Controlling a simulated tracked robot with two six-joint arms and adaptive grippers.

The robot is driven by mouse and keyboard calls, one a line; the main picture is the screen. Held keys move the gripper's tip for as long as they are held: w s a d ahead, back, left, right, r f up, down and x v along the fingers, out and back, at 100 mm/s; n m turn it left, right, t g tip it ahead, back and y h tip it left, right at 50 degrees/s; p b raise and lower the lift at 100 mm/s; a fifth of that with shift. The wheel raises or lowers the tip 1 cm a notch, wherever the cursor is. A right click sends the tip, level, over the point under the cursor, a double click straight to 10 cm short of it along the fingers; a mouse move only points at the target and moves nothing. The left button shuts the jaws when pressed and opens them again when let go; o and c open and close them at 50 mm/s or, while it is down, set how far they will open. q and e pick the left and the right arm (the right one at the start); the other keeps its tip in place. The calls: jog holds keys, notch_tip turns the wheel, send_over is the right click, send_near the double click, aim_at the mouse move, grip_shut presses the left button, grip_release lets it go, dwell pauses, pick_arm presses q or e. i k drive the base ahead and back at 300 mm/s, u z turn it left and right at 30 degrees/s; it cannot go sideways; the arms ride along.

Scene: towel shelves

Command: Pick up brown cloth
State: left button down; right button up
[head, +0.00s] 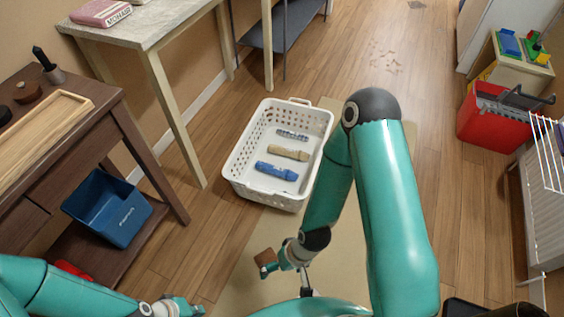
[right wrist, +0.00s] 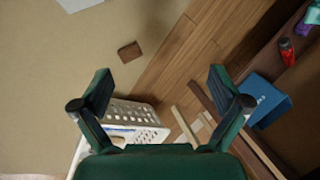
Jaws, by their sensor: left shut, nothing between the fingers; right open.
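The brown cloth (head: 263,256) is a small folded square on the beige mat (head: 335,240), in front of the white basket in the head view. In the right wrist view the brown cloth (right wrist: 130,51) lies flat, beyond the fingertips and left of centre. My right gripper (head: 270,266) shows beside the cloth in the head view, partly hidden by its own arm. In the right wrist view my right gripper (right wrist: 160,80) has its fingers wide apart with nothing between them. My left gripper (head: 184,308) is shut and empty at the bottom edge, left of the cloth.
A white basket (head: 234,187) holds several rolled cloths, blue, beige and patterned grey. A dark wooden table (head: 115,98) with a blue bin (head: 110,210) on its lower shelf stands left. A red bin (head: 490,125) is at right. The floor between is mostly clear.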

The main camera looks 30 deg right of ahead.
aim_at(267, 256)
jog(key=z, duration=0.9)
jog(key=k, duration=1)
jog(key=u, duration=0.7)
jog(key=i, duration=1.2)
jog(key=u, duration=0.2)
